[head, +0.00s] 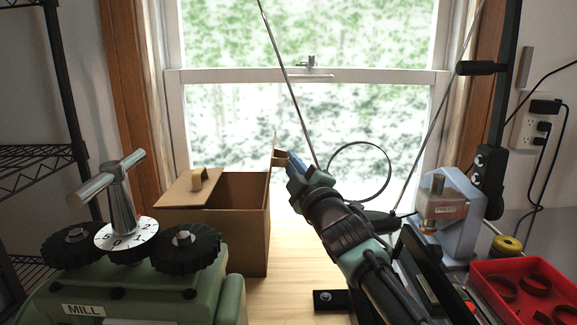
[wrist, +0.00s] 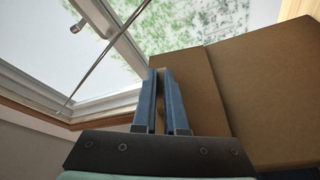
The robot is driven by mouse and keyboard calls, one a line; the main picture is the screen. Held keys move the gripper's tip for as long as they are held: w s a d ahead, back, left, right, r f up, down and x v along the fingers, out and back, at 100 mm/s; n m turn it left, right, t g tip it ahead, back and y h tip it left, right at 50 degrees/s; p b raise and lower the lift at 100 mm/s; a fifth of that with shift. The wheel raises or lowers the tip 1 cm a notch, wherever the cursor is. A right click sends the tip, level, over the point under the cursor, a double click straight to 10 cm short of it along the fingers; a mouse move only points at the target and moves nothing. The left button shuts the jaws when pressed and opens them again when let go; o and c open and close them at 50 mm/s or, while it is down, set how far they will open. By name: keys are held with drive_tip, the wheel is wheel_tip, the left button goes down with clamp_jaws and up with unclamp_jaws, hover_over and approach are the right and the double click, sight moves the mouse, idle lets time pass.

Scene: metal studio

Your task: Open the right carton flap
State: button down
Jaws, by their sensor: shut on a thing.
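The brown cardboard carton (head: 240,240) stands on the wooden bench in front of the window, its top partly open. Its left flap (head: 180,191) is folded out to the left and carries a small tab. Its right flap (head: 274,147) stands about upright, seen nearly edge-on, with a small tab (head: 281,158) on its right side. My gripper (head: 292,164) is at that tab, right of the flap. In the wrist view, the blue fingers of my gripper (wrist: 160,76) are close together with brown tab material between them. Brown cardboard fills the right of that view.
A green mill (head: 140,292) with dark knobs stands at front left. A red bin (head: 525,292) and a grey-blue device (head: 446,212) are on the right. Thin rods and a black ring (head: 362,145) stand behind my arm. Bare bench (head: 290,270) shows right of the carton.

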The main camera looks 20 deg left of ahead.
drive_tip(key=shift+f, duration=0.3)
drive_tip(key=c, duration=1)
unclamp_jaws()
drive_tip(key=shift+a, duration=0.1)
drive_tip(key=shift+o, duration=0.2)
drive_tip(key=shift+r, duration=0.1)
drive_tip(key=shift+r, duration=0.15)
